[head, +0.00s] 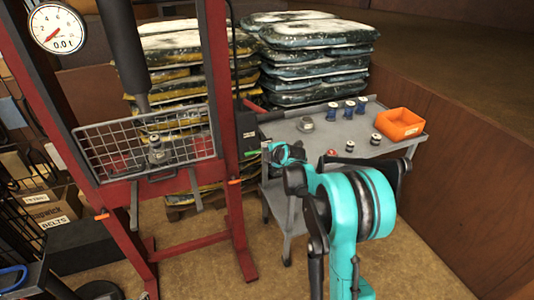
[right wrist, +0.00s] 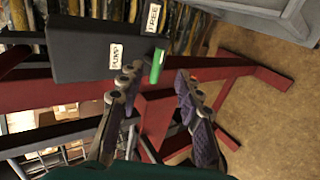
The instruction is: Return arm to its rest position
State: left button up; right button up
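My right arm (head: 355,205) is teal and reaches from the lower right toward the red press frame. Its gripper (head: 273,154) is in front of the right post, near a small green lever (head: 252,152). In the right wrist view the two fingers of the right gripper (right wrist: 156,84) stand apart, with the green lever (right wrist: 157,66) showing between their tips. I see no contact between fingers and lever. The lever sits by a dark box (right wrist: 85,50) with labels reading PUMP and FREE. My left gripper is not in view.
The red press frame (head: 238,215) holds a wire guard (head: 95,145) and a gauge (head: 57,28). A grey cart (head: 345,133) carries an orange bin (head: 400,124) and several small parts. Stacked bags (head: 315,60) stand behind. The floor (head: 205,275) in front is clear.

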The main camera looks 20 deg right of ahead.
jog(key=s+a+r+m+g, duration=0.1)
jog(key=s+a+r+m, duration=0.35)
jog(key=s, duration=0.45)
jog(key=s+a+r+m+g, duration=0.1)
jog(key=s+a+r+m, duration=0.2)
jog(key=s+a, duration=0.35)
jog(key=s+a+f+m, duration=0.1)
jog(key=s+m, duration=0.2)
jog(key=s, duration=0.5)
jog(key=s+a+f+m+g, duration=0.1)
jog(key=s+m, duration=0.3)
jog(key=s, duration=0.5)
jog(key=s+a+f+m+g, duration=0.1)
jog(key=s+f+m, duration=0.2)
jog(key=s, duration=0.6)
jog(key=shift+a+f, duration=0.25)
jog(key=shift+m, duration=0.25)
